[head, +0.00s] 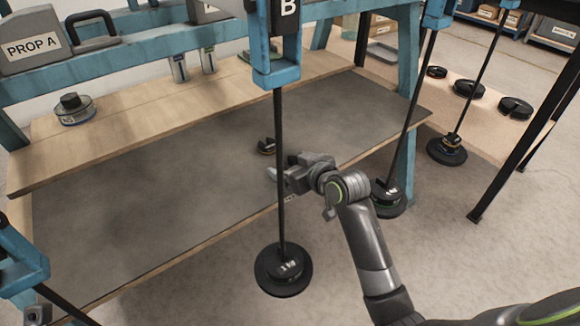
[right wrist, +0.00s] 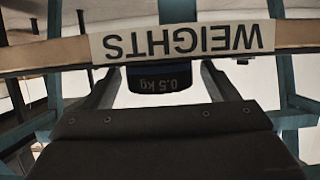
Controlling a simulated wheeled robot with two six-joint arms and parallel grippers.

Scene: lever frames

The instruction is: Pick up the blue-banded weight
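In the right wrist view, which is upside down, a dark weight marked 0.5 kg (right wrist: 160,84) with a dark blue edge lies between the fingers of my right gripper (right wrist: 161,85). Gaps show on both sides, so the gripper is open around or just before it. In the head view my right gripper (head: 285,172) is at the front edge of the lower shelf (head: 140,205); its fingertips and the weight between them are largely hidden by the hanging rod. A dark weight with a yellowish band (head: 266,146) stands just behind.
A rod with a black disc weight (head: 284,268) hangs from lever B (head: 288,10), passing close to my right gripper. Other rods with disc weights (head: 447,149) hang to the right. A WEIGHTS label (right wrist: 190,42) is on the shelf edge.

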